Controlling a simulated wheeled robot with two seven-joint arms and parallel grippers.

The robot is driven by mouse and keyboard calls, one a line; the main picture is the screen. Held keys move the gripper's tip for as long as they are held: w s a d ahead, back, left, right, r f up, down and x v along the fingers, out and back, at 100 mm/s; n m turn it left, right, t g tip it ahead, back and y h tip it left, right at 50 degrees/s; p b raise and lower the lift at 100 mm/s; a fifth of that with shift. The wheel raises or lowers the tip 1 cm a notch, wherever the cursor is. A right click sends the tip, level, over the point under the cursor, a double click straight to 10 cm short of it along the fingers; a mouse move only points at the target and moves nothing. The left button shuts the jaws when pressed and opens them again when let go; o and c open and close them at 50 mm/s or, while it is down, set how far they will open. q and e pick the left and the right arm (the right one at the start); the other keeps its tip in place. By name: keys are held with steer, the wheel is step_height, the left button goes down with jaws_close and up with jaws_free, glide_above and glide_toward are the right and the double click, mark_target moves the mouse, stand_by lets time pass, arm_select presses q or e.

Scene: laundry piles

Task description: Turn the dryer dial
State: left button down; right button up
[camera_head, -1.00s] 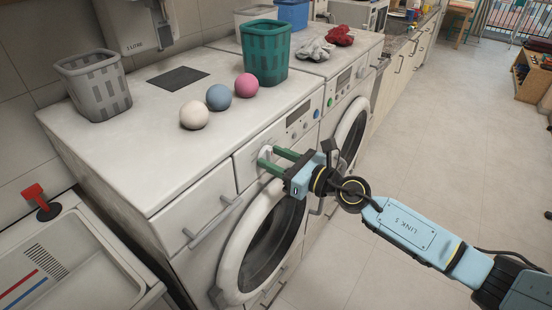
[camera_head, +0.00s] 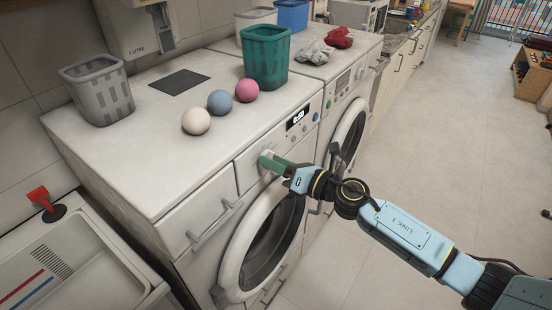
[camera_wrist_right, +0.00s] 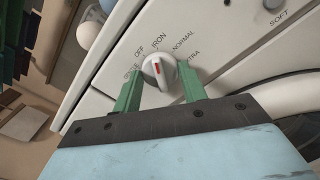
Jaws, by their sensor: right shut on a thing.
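The near white machine (camera_head: 120,160) has a front panel with a dial and a display (camera_head: 297,117), which is lit with characters. The dial (camera_wrist_right: 158,69) is a white knob with a red mark, set among printed labels such as OFF, IRON and NORMAL. The mark lies roughly on the IRON side. My right gripper (camera_wrist_right: 160,88) is shut on the dial, with one green finger on each side. In the head view my right gripper (camera_head: 266,161) is at the panel, turned so its fingers nearly overlap, and mostly hides the dial. My left gripper is not in view.
Three balls, white (camera_head: 196,121), blue (camera_head: 220,101) and pink (camera_head: 247,90), lie on the machine top beside a green basket (camera_head: 265,60) and a grey basket (camera_head: 98,92). A second machine stands beyond. A drawer handle (camera_head: 214,226) juts out left of the dial.

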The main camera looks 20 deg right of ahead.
steer(key=m+p, duration=0.3)
steer(key=m, duration=0.5)
steer(key=shift+m+p, duration=0.4)
stand_by(0.4)
steer(key=o, duration=1)
steer(key=shift+c, duration=0.2)
steer(key=b+v, duration=0.2)
steer(key=v, duration=1.1)
steer(key=shift+d, duration=0.15)
